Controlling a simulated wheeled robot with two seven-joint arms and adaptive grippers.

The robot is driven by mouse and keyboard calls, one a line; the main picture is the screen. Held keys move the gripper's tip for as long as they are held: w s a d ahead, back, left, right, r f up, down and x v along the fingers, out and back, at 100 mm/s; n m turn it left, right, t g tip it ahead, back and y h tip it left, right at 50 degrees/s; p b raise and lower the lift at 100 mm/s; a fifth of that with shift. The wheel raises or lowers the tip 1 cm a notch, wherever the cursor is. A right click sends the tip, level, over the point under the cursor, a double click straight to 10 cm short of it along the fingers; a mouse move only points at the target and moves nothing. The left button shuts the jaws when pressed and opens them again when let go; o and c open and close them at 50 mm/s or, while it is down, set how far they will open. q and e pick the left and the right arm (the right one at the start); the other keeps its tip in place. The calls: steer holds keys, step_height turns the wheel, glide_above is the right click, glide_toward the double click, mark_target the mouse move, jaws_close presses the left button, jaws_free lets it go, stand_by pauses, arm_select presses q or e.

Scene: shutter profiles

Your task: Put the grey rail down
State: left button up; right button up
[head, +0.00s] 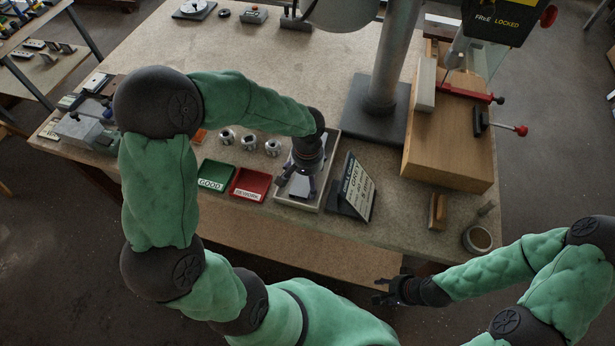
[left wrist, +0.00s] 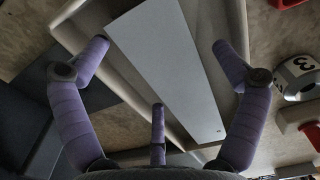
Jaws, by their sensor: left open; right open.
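The grey rail (left wrist: 170,65) is a flat, pale bar in the left wrist view, lying slantwise over the beige tray (left wrist: 110,82). In the head view the rail (head: 300,186) is mostly hidden under my left gripper (head: 298,178), which points down over the tray (head: 331,152). The left fingers (left wrist: 160,75) are spread, on either side of the rail, with visible gaps; the jaws are open. I cannot tell whether the rail rests fully on the tray floor. My right gripper (head: 384,291) is open and empty, off the table's front edge.
A green GOOD bin (head: 215,175) and a red bin (head: 250,184) stand left of the tray. Several metal cylinders (head: 249,142) stand behind them. A tilted sign (head: 356,187) and a drill press column (head: 390,55) stand on the right, with a wooden block (head: 450,150) beyond.

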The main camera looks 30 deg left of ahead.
arm_select(q)
steer(key=shift+r, duration=0.25)
step_height(320, 180, up, 12)
steer(key=p, duration=0.3)
steer(key=shift+f, duration=0.1)
